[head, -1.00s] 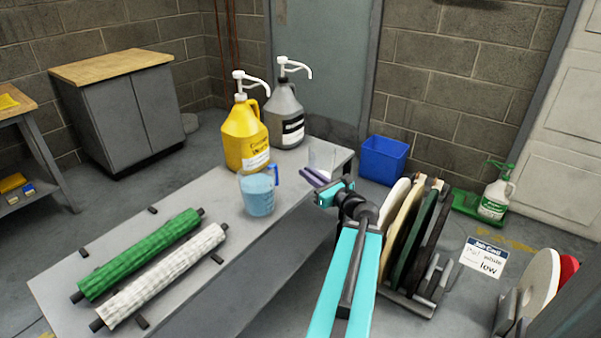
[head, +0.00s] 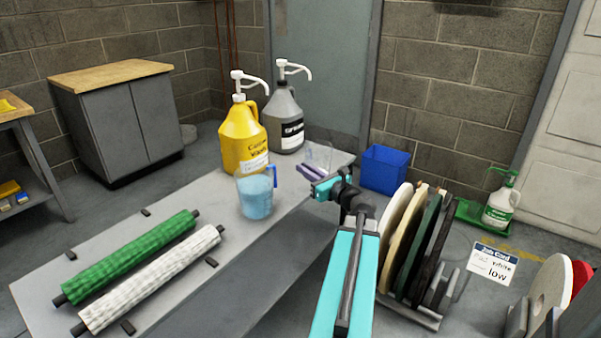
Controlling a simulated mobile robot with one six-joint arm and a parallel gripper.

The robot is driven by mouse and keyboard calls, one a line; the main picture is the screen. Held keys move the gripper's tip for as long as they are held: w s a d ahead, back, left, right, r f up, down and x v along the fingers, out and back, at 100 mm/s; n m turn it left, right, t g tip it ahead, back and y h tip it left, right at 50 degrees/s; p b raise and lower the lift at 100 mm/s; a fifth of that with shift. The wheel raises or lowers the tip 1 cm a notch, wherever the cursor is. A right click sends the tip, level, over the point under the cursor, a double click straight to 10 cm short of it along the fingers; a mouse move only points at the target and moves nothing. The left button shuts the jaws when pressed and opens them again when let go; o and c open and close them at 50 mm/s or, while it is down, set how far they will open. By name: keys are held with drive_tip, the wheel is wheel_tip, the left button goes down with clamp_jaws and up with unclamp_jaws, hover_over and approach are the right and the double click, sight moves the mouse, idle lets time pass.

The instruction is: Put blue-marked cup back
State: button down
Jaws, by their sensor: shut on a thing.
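My gripper (head: 311,173), with purple fingers, is above the far right end of the grey bench (head: 190,262). It is shut on a small clear cup (head: 319,155), which is faint against the bench and wall. No blue mark can be made out on it at this size. I cannot tell whether the cup touches the bench top. A translucent jug (head: 255,197) with blue liquid and a blue handle stands on the bench, left of my gripper.
A yellow pump jug (head: 243,140) and a grey pump jug (head: 284,122) stand behind. Green (head: 130,258) and white (head: 150,278) rollers lie on the bench. A blue bin (head: 384,168) and a rack of discs (head: 410,235) stand right of my arm.

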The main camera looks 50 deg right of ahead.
drive_tip(key=shift+w+d+f+b, duration=0.15)
drive_tip(key=shift+w+d+b, duration=0.2)
drive_tip(key=shift+w+d, duration=0.85)
drive_tip(key=shift+w+d+f+b, duration=0.15)
drive_tip(key=shift+w+d+b, duration=0.15)
drive_tip(key=shift+w+d, duration=0.9)
drive_tip(key=shift+w+a, duration=0.1)
drive_tip(key=shift+w+d, duration=0.25)
drive_tip(key=shift+d, duration=0.05)
drive_tip(key=shift+w+d+f+b, duration=0.15)
drive_tip(key=shift+f+b, duration=0.35)
drive_tip(key=shift+f, duration=0.4)
drive_tip(key=shift+w+a+f+b, duration=0.1)
drive_tip(key=shift+f+b, duration=0.35)
drive_tip(key=shift+f, duration=0.45)
drive_tip(key=shift+f, duration=0.15)
drive_tip(key=c, duration=1.8)
unclamp_jaws()
drive_tip(key=shift+c, duration=0.2)
drive_tip(key=shift+d, duration=0.1)
